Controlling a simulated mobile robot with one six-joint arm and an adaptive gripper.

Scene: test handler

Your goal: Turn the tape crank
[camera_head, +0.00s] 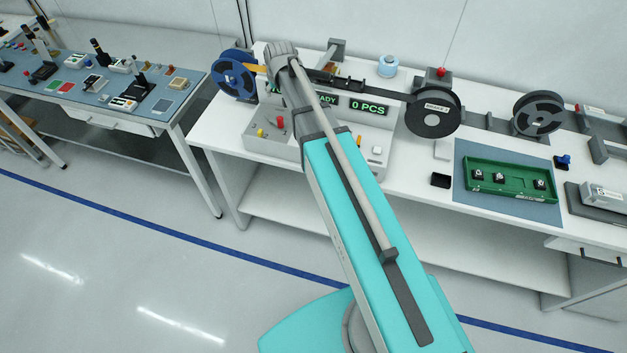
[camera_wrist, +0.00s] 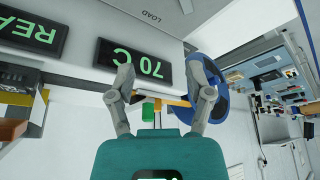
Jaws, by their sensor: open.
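In the wrist view my gripper (camera_wrist: 160,72) is open, its two fingers spread apart. An orange bar (camera_wrist: 176,101), which looks like the crank arm, lies between the fingers, beyond my palm. A green piece (camera_wrist: 148,112), perhaps its handle, shows below the bar's left end. The bar runs right towards a blue reel (camera_wrist: 217,88), partly behind the right finger. I cannot tell whether either finger touches the bar. In the head view the orange bar (camera_head: 256,67) shows between the blue reel (camera_head: 234,75) and my wrist, which hides the fingers.
Beside the crank is the handler's front with a "70 C" display (camera_wrist: 135,62). A black reel (camera_head: 432,112), a grey reel (camera_head: 538,113) and a green tray (camera_head: 508,180) stand to the right. A second bench (camera_head: 190,85) lies left across a floor gap.

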